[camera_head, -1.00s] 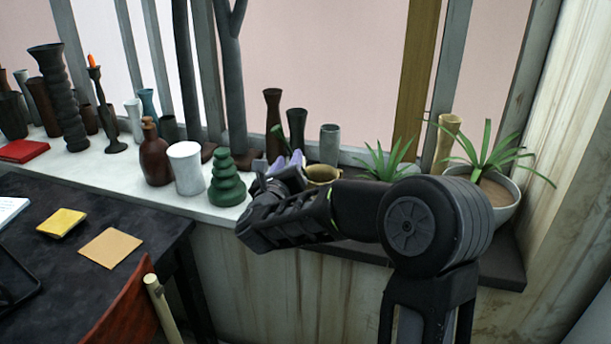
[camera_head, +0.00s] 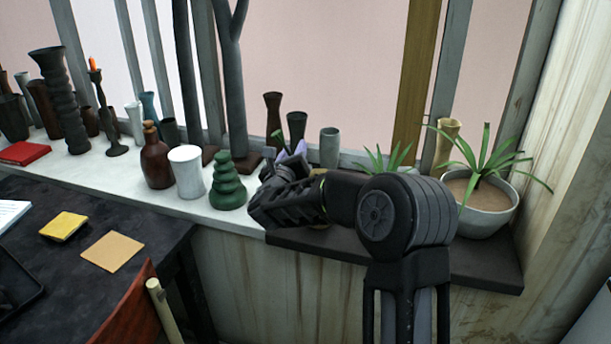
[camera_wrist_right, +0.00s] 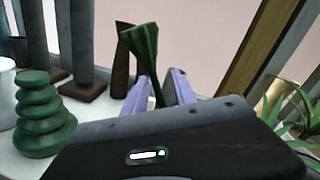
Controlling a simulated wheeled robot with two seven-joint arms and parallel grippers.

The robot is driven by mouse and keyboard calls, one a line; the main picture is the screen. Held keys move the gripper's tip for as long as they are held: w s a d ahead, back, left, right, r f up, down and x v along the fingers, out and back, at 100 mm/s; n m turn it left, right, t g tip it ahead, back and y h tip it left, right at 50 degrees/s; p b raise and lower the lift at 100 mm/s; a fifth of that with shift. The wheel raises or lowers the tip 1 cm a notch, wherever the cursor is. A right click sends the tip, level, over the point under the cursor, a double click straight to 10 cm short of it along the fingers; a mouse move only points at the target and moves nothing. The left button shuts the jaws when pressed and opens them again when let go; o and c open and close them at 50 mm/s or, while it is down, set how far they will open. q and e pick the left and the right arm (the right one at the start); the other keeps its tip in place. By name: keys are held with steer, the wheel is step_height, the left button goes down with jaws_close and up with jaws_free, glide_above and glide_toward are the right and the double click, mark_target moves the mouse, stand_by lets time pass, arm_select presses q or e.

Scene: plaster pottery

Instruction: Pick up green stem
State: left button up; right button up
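The green stem shows in the right wrist view as a dark green ribbed head (camera_wrist_right: 143,46) on a thin stalk. It stands slightly tilted, and its lower stalk runs down between my finger pads. In the head view only a small green part of it (camera_head: 278,138) shows above the fingers. My right gripper (camera_wrist_right: 161,85) has two pale purple fingers, standing apart on either side of the stalk; a narrow gap shows at the right finger. It also shows at the sill in the head view (camera_head: 292,150). The stalk's base is hidden. My left gripper is not in view.
A green tiered ornament (camera_head: 227,185) and a white cup (camera_head: 187,175) stand left of the gripper. Dark vases (camera_head: 297,128) and a grey cup (camera_head: 329,148) stand behind it. A potted plant (camera_head: 485,222) is at the right. The dark table (camera_head: 150,215) has free room.

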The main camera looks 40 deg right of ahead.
stand_by(0.6)
jaws_close()
stand_by(1.2)
